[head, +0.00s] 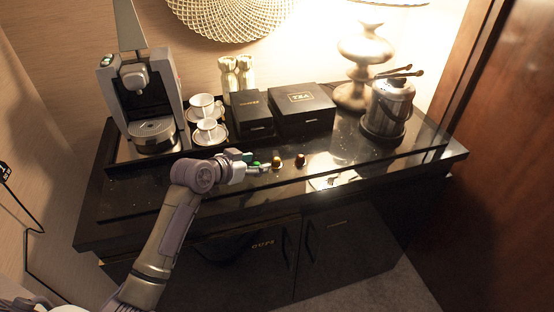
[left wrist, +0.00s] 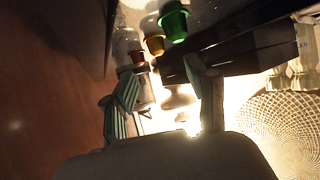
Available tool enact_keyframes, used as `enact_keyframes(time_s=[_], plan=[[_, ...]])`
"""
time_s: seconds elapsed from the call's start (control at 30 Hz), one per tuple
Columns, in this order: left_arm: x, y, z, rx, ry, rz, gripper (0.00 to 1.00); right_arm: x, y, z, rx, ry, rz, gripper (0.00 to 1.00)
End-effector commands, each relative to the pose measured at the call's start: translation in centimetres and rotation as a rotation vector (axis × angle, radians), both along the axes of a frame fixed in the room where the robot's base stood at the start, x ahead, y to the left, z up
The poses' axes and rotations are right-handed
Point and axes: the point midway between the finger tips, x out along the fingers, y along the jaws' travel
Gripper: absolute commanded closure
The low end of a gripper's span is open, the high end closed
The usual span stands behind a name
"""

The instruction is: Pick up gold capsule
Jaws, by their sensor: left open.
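The gold capsule (head: 277,161) stands on the black counter between a green capsule (head: 255,164) and a reddish-brown capsule (head: 301,160). My left gripper (head: 262,166) is just left of the gold capsule in the head view, low over the counter, and partly hides the green capsule. In the left wrist view the gold capsule (left wrist: 153,43) shows beyond the open fingers (left wrist: 160,92), with the green capsule (left wrist: 173,22) and the reddish-brown capsule (left wrist: 138,63) on either side. Nothing shows between the fingers. My right gripper is not in view.
Behind the capsules stand two black boxes (head: 302,108). A coffee machine (head: 143,100) and white cups (head: 210,132) are at the left. An ice bucket (head: 388,108) and lamp (head: 362,62) are at the right. The counter's front right is mostly clear.

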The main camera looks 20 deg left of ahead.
Motion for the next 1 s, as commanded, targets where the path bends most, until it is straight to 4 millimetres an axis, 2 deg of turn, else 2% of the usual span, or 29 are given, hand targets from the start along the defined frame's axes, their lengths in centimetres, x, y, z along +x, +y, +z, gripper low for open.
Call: enact_keyframes(time_s=[0.07,0.17,0.27,0.43,0.63,0.97,1.0], plan=[[1.2,-0.5,-0.5,-0.003,0.001,0.0,0.43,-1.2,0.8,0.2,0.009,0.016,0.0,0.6],[2.0,-0.9,-1.1,-0.002,0.001,0.0,0.43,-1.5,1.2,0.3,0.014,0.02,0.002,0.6],[2.5,-1.1,-1.4,0.0,-0.001,0.0,0.43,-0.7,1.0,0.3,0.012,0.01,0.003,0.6],[3.9,-2.0,-2.0,-0.004,0.003,-0.001,0.43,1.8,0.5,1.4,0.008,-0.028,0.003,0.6],[6.1,-2.9,-3.5,-0.002,0.001,0.0,0.43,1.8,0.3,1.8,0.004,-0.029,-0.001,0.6],[6.5,-3.1,-3.9,0.0,0.0,0.001,0.43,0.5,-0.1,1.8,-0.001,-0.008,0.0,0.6],[6.5,-3.1,-3.9,0.0,0.0,0.001,0.49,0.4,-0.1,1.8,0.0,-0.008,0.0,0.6]])
